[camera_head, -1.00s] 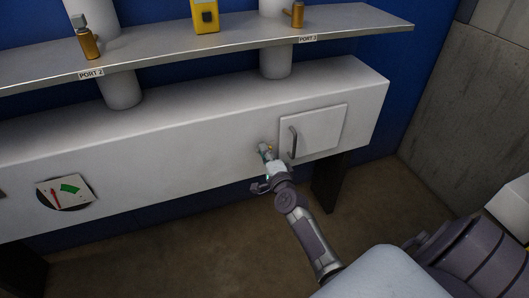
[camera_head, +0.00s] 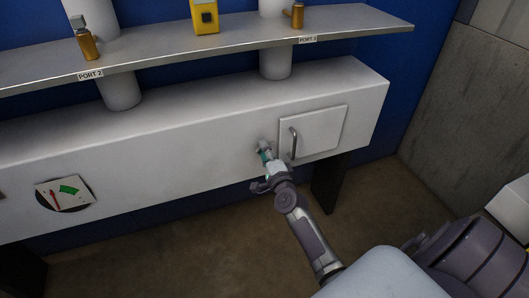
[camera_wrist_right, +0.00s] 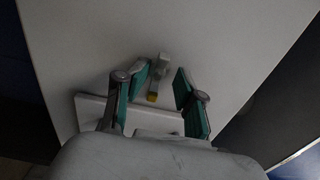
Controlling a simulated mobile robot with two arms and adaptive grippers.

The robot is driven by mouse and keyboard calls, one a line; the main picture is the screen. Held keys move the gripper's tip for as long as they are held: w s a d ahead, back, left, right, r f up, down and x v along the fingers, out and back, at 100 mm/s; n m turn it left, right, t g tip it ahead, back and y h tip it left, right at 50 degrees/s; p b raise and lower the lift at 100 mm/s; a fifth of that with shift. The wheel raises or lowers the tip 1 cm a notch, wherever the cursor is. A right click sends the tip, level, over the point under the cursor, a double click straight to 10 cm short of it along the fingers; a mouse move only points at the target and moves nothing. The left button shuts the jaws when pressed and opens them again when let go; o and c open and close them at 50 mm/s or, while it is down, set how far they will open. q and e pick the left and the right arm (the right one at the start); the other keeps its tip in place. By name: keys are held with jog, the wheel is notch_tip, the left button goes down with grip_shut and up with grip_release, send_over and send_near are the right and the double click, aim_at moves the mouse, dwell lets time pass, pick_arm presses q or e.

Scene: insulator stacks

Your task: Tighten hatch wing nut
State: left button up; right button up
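The white hatch door (camera_head: 325,128) with its grey bar handle (camera_head: 293,143) lies flat against the front of the long white cabinet. The wing nut (camera_wrist_right: 162,68) is a small grey piece with a yellow part, just beside the hatch edge. My right gripper (camera_head: 266,156) is at the wing nut, left of the handle, and hides most of it in the head view. In the right wrist view its teal-padded fingers (camera_wrist_right: 162,86) are apart, one on each side of the nut, with a gap on the right. My left gripper is not in view.
A dial gauge (camera_head: 64,194) with a red needle and green zone is on the cabinet front. Above, a metal shelf (camera_head: 190,52) carries brass valves and a yellow device (camera_head: 205,15). A concrete wall (camera_head: 470,110) stands right. The floor before the cabinet is open.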

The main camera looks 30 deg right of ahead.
jog(key=v, duration=1.2)
jog(key=shift+f, duration=0.1)
